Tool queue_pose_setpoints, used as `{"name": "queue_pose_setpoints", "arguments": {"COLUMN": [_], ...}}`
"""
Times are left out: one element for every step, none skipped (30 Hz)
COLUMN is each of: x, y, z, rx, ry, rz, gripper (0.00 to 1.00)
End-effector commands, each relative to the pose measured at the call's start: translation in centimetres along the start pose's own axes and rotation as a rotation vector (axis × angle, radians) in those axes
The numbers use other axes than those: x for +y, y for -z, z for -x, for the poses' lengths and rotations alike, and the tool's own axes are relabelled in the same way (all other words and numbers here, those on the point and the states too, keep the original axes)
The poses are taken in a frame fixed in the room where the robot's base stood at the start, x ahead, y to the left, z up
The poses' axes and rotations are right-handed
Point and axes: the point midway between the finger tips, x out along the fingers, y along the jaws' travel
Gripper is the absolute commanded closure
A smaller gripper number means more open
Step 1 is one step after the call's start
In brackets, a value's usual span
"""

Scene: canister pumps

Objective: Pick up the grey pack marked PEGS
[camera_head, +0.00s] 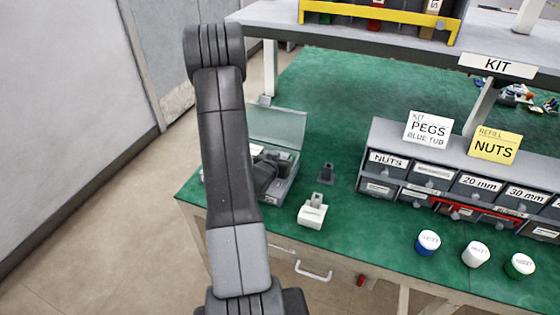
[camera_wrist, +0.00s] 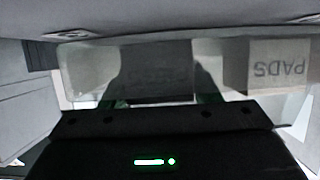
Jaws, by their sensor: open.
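In the wrist view a grey pack (camera_wrist: 181,62) lies in the middle, partly in dark shadow. Its lettering is upside down and dim; it seems to read PEGS. My gripper (camera_wrist: 158,102) is at the lower middle of that view, open, with its dark body across the bottom and the pack just beyond it. I see no grip on the pack. In the head view my arm reaches down to an open grey case (camera_head: 286,188) at the left end of the green bench. My arm hides much of the case and its contents.
The case's raised clear lid (camera_head: 277,125) stands behind. A white block (camera_head: 312,215) and a small dark part (camera_head: 326,172) are right of the case. A drawer rack (camera_head: 420,180) stands farther right.

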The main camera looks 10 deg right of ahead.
Motion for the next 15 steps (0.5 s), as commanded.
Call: {"name": "queue_pose_setpoints", "arguments": {"x": [0.0,0.0,0.0,0.0,0.0,0.0,0.0,0.0,0.0,0.0,0.0,0.0,0.0,0.0,0.0], "y": [-0.01,-0.01,-0.01,-0.01,-0.01,-0.01,0.01,0.01,0.01,0.01,0.01,0.02,0.04,0.07,0.15], "z": [0.01,0.02,0.02,0.02,0.03,0.03,0.03,0.04,0.04,0.04,0.04,0.04,0.05,0.06,0.09], "rx": [0.0,0.0,0.0,0.0,0.0,0.0,0.0,0.0,0.0,0.0,0.0,0.001,0.001,0.001,0.001], "ry": [0.0,0.0,0.0,0.0,0.0,0.0,0.0,0.0,0.0,0.0,0.0,0.0,0.0,0.0,0.0], "rz": [0.0,0.0,0.0,0.0,0.0,0.0,0.0,0.0,0.0,0.0,0.0,0.0,0.0,0.0,0.0], "gripper": [0.44,0.5,0.57,0.63,0.69,0.73,0.73,0.73,0.73,0.73,0.73,0.73,0.73,0.73,0.73]}}
